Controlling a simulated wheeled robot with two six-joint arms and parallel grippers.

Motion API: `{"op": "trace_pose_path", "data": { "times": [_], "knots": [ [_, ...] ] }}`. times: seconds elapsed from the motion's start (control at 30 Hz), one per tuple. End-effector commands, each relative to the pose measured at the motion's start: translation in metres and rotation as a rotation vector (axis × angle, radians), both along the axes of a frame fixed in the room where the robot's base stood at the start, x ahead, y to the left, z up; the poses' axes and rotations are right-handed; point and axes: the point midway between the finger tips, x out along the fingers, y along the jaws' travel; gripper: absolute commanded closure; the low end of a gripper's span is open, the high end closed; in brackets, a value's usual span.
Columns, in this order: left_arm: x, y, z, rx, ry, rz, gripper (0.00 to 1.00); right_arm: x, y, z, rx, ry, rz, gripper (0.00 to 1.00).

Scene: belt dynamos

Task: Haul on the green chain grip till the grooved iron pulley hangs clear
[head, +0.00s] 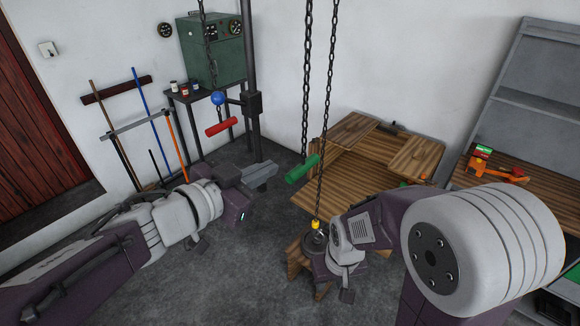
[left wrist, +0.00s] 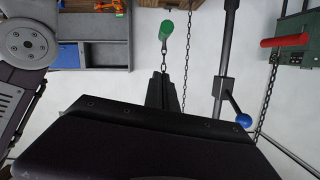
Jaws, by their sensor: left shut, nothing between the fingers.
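The green chain grip (head: 302,168) hangs on a chain in the middle of the head view. It also shows at the top of the left wrist view (left wrist: 166,32). My left gripper (head: 266,173) is shut and empty, just left of the green grip and apart from it; its fingers (left wrist: 163,92) point toward the grip in the left wrist view. The dark grooved pulley (head: 315,241) sits on a wooden stand (head: 296,262), under a yellow piece (head: 316,225) at the end of another chain. My right gripper (head: 328,272) is beside the stand, its fingers hidden.
A red grip (head: 221,127) hangs at left near a dark post (head: 250,80) with a blue-knobbed lever (head: 218,98). A green cabinet (head: 213,50) stands behind. A wooden bench (head: 360,185) lies beyond the chains. Grey floor is open between the left arm and stand.

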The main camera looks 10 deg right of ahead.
Motion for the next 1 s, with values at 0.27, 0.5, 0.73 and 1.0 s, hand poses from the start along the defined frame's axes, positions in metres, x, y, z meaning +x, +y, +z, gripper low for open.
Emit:
{"op": "trace_pose_path", "data": {
  "times": [0.27,0.5,0.73,1.0],
  "knots": [
    [0.032,-0.039,-0.017,0.001,0.005,-0.004,1.00,0.000,0.000,-0.014,0.000,0.000,0.000,0.64],
    [0.063,-0.074,-0.030,0.002,0.004,-0.001,1.00,0.000,0.000,-0.020,0.000,0.000,0.000,0.64],
    [0.067,-0.067,-0.059,0.001,0.003,0.001,1.00,0.000,0.000,-0.031,0.000,0.000,0.000,0.64],
    [0.068,-0.066,-0.063,-0.001,0.001,0.000,1.00,0.000,0.000,-0.031,0.000,0.000,0.000,0.64]
  ]
}}
